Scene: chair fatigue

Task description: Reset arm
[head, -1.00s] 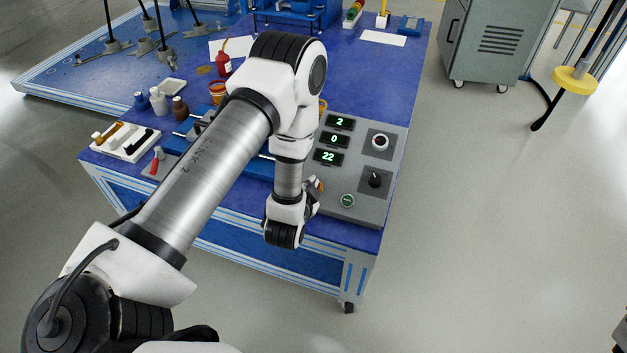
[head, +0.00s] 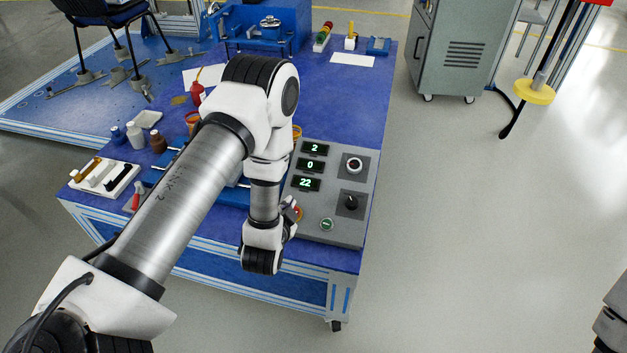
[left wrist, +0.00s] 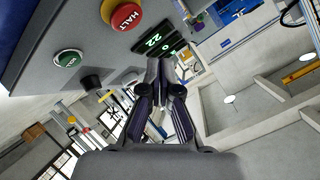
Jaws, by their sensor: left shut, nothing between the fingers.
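My left arm reaches over the blue workbench (head: 345,100). In the head view its gripper (head: 291,204) shows only in small part behind the wrist, by the left edge of the grey control panel (head: 331,176). In the left wrist view the fingers of the left gripper (left wrist: 160,85) are together with nothing between them. That view also shows the red HALT button (left wrist: 126,16), the green button (left wrist: 68,58), a black knob (left wrist: 91,82) and the lit displays (left wrist: 155,42) close by. Whether the fingertips touch the panel cannot be told. My right gripper is out of view.
Small bottles (head: 135,135) and a white tray (head: 103,176) stand left of my arm. A chair (head: 105,15) is at the back left. A grey cabinet (head: 455,50) and a yellow disc on a stand (head: 534,92) are beyond the bench. The floor right of it is clear.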

